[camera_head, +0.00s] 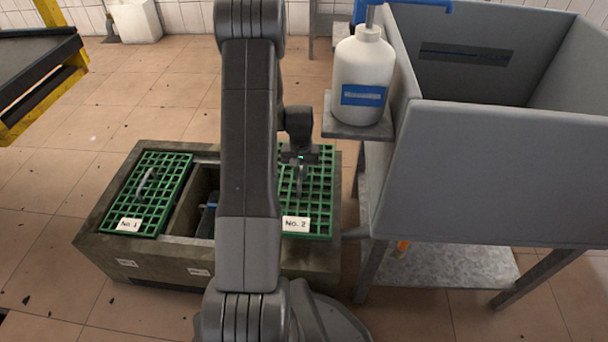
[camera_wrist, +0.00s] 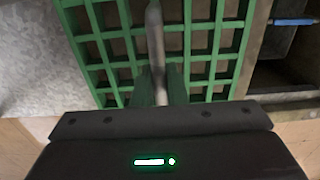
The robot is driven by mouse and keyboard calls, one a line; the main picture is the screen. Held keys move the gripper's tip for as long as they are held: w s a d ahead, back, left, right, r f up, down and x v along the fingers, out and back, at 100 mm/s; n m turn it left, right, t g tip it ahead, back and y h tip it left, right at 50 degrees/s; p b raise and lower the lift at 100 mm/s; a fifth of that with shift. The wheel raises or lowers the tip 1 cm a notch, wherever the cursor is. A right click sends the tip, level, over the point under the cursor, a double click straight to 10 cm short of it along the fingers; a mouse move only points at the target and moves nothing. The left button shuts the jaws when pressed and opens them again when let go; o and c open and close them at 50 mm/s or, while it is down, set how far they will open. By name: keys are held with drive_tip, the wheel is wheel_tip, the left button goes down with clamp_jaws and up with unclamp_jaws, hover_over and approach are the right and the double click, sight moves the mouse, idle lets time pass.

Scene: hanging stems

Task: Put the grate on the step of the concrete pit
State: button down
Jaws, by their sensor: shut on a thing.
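The concrete pit (camera_head: 160,268) stands on the floor, partly behind my arm. A green grate marked No. 1 (camera_head: 150,193) lies over its left part. A second green grate, marked No. 2 (camera_head: 318,205), is at the right part; I cannot tell whether it rests on the step or is slightly raised. My gripper (camera_head: 300,172) is over grate No. 2 and shut on its grey handle (camera_wrist: 155,45). The grate (camera_wrist: 205,40) fills the upper middle of the wrist view. My arm hides part of the pit and the left side of grate No. 2.
Tiled floor at the left is mostly clear.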

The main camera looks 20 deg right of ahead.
sight(301, 171)
drive_tip(key=shift+w+f+b, duration=0.1)
drive_tip(key=shift+f+b, duration=0.85)
drive_tip(key=shift+f, duration=2.2)
drive_tip(key=shift+f, duration=0.15)
drive_tip(key=c, duration=1.5)
unclamp_jaws()
drive_tip(key=shift+o, duration=0.2)
wheel_tip(301, 171, up, 12)
drive_tip(key=p, duration=0.4)
